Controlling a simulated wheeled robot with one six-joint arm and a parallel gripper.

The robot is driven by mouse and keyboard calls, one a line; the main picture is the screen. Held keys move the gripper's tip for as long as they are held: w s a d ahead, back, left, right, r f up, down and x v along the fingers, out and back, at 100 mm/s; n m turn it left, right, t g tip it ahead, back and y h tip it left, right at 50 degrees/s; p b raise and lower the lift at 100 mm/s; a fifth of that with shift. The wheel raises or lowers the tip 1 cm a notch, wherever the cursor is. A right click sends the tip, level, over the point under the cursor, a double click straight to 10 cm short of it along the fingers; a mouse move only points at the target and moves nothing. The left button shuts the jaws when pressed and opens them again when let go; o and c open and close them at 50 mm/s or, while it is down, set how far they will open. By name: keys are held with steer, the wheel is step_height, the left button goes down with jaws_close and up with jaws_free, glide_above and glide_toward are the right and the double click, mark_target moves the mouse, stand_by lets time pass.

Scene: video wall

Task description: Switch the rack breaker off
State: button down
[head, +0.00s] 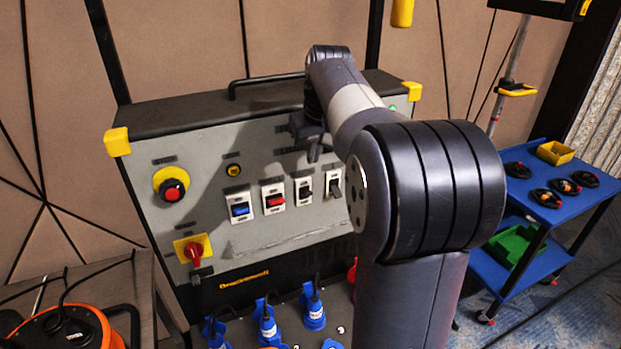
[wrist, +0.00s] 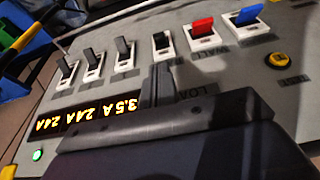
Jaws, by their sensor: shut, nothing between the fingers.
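The breaker panel (head: 225,160) carries a row of levers: a blue lever (head: 240,209), a red lever (head: 276,200) and black levers (head: 304,189). The wrist view shows the blue lever (wrist: 247,15), the red lever (wrist: 202,26) and several black levers (wrist: 124,48). I cannot tell which one is the rack breaker; the legible labels read roughly "WALL" and "LOA". My gripper (head: 314,152) is shut and empty, above the black levers in the head view. In the wrist view its fingers (wrist: 158,75) point toward the nearest black lever (wrist: 161,41); contact is unclear.
A red mushroom button (head: 172,190), a red rotary handle (head: 195,252) and a small yellow button (head: 233,170) are on the panel's left. Lit readouts (wrist: 88,115) show in the wrist view. Blue plugs (head: 267,325) stick out below. A blue cart (head: 540,205) stands right.

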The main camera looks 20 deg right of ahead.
mark_target(310, 193)
steer(key=p+x, duration=0.1)
steer(key=x, duration=0.9)
steer(key=shift+s+f+t+b, duration=0.3)
steer(key=shift+t+b, duration=0.3)
steer(key=shift+b, duration=1.15)
steer(key=b, duration=0.2)
steer(key=f+t+b, duration=0.1)
steer(key=b, duration=0.2)
steer(key=shift+s+f+t, duration=0.15)
steer(key=shift+s+t, duration=0.15)
steer(key=shift+s, duration=0.05)
steer(key=t+b, duration=0.2)
steer(key=b, duration=0.3)
steer(key=s+t+b, duration=0.1)
steer(key=t+b, duration=0.1)
steer(key=b, duration=0.4)
steer(key=shift+s+f, duration=0.1)
steer(key=shift+f, duration=0.25)
